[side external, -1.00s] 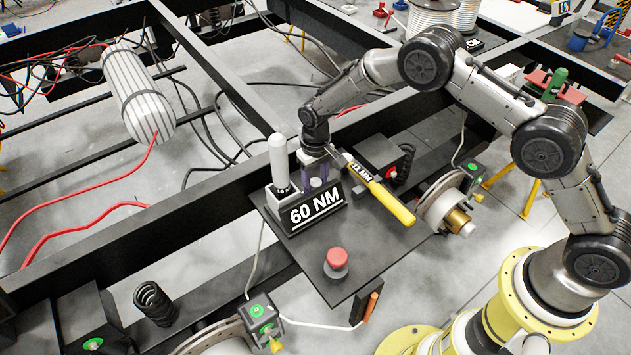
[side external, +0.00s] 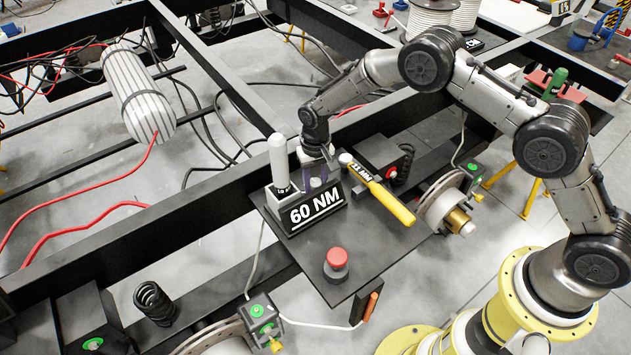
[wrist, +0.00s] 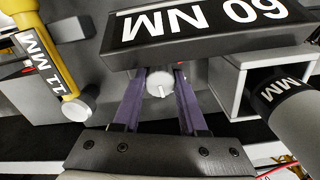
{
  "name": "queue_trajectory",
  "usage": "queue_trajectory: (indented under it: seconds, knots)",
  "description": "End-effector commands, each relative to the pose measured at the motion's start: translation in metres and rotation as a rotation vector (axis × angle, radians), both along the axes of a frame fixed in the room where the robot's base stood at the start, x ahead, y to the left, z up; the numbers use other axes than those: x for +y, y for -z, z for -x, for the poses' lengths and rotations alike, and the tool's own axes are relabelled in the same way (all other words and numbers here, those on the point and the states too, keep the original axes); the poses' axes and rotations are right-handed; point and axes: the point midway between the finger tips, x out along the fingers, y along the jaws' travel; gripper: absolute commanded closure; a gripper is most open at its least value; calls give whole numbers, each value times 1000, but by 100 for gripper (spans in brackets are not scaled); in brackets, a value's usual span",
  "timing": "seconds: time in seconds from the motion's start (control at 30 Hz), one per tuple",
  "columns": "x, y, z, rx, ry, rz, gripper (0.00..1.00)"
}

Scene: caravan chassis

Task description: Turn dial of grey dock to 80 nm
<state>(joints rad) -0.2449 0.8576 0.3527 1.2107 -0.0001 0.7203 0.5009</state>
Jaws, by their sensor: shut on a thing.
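The dock (side external: 287,222) stands on a dark plate and carries a black sign (side external: 315,207) reading 60 NM. The same sign shows upside down in the wrist view (wrist: 200,28). In the side view my gripper (side external: 318,178) reaches down behind the sign, which hides the dial and fingertips.
A grey-white cylindrical tool (side external: 279,160) stands upright in the dock's holder, close beside my gripper. A red button (side external: 336,259) sits at the front of the plate. Chassis beams surround the plate.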

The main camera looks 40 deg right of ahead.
Motion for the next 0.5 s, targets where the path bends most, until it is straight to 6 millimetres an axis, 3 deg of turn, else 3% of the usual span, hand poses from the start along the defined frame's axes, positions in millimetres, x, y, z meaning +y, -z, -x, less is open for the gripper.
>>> queue_trajectory:
  seconds: [0.5]
  knots:
    - [0,-1,0,1,333,1,100]
